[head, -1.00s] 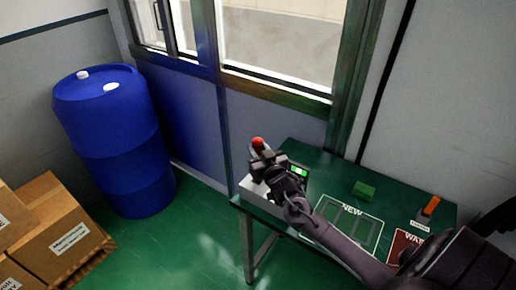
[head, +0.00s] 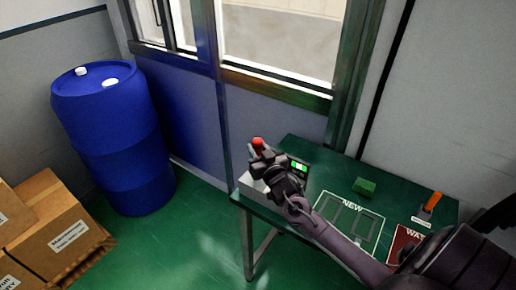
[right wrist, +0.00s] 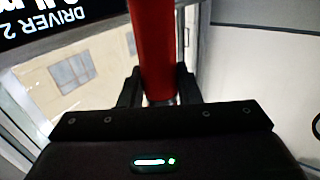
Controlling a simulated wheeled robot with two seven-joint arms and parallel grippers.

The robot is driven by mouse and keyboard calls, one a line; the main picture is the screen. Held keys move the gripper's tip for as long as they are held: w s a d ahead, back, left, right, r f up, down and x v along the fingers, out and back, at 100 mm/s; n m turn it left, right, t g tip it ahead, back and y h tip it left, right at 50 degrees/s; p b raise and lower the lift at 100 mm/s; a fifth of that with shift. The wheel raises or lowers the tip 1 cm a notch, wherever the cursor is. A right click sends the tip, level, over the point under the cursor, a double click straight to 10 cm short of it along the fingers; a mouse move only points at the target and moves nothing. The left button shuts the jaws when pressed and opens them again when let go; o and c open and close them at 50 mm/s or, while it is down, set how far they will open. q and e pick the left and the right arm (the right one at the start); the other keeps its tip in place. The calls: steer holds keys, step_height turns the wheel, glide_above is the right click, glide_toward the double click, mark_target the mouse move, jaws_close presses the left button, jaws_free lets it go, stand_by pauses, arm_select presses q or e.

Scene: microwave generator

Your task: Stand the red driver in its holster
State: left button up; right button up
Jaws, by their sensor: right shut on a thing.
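My right gripper (head: 257,153) is shut on the red driver (head: 258,142), whose red end sticks up above the fingers. In the right wrist view the red driver (right wrist: 152,45) stands between the two fingers (right wrist: 157,88); its lower part is hidden. The gripper is over the left end of the green table, above a pale grey box (head: 252,188). I cannot tell which thing is the red driver's holster. My left gripper is out of view.
On the green table (head: 308,157) are a green block (head: 365,187), an orange-handled item (head: 432,202), a white-outlined NEW area (head: 348,224) and a red marked area (head: 403,240). A dark panel reading DRIVER 2 (right wrist: 60,18) shows in the wrist view. A blue drum (head: 115,140) and cartons (head: 55,235) stand left.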

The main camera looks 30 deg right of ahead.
steer(key=shift+f+b, duration=1)
steer(key=shift+f, duration=0.65)
steer(key=shift+f+b, duration=0.35)
steer(key=shift+f, duration=0.15)
